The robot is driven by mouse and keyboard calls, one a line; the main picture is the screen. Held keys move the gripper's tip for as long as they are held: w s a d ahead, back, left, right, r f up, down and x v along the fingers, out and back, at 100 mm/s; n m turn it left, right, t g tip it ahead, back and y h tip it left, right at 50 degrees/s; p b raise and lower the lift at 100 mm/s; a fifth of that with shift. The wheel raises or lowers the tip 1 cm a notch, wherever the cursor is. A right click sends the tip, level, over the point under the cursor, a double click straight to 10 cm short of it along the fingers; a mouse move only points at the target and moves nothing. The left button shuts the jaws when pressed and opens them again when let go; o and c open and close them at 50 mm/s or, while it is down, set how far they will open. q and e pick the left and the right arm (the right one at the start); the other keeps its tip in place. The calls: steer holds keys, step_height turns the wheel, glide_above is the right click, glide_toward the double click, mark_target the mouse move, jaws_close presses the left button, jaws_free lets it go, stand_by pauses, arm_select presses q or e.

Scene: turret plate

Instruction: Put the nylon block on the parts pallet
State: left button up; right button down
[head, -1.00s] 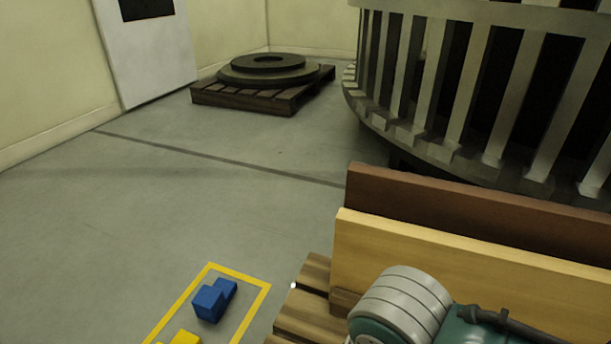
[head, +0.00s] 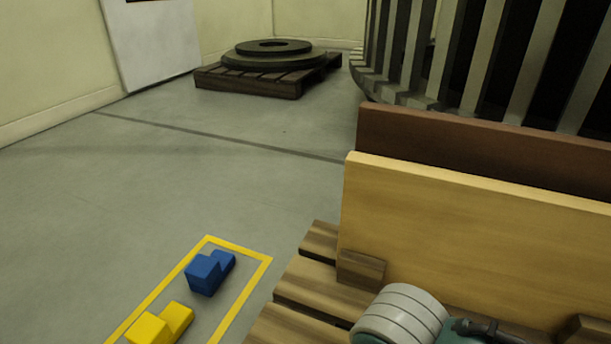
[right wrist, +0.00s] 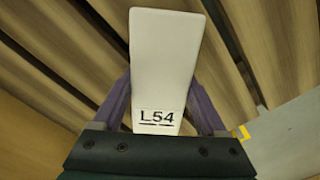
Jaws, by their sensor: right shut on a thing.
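The nylon block (right wrist: 167,55) is a white, tapering block marked L54 in the right wrist view. My right gripper (right wrist: 158,92) is shut on it, with a purple finger on each side. Wooden slats show behind the block; I cannot tell the gap between them. In the head view the near slatted wooden pallet (head: 300,285) lies at the lower middle, with boards standing on it. My right gripper and the block do not show in the head view. My left gripper is in neither view.
A brown board (head: 480,140) and a tan board (head: 480,210) stand upright on the near pallet. Blue blocks (head: 205,275) and yellow blocks (head: 150,328) lie inside a yellow floor outline. A far pallet (head: 250,84) bears dark discs. Floor at left is clear.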

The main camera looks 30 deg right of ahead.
steer(key=shift+f, duration=0.15)
jaws_free()
steer(key=s+d+r+n+t+p, duration=0.1)
steer(key=r+p, duration=0.4)
steer(key=r, duration=0.8)
steer(key=s+d+r+n+t+p, duration=0.1)
steer(key=s+r+p, duration=0.3)
steer(key=r, duration=0.9)
steer(key=shift+d+r+n+t+p, duration=0.4)
steer(key=shift+d+t+p, duration=0.15)
steer(key=shift+d+t, duration=0.3)
step_height(320, 180, up, 96)
steer(key=p, duration=9.6)
steer(key=shift+r, duration=0.2)
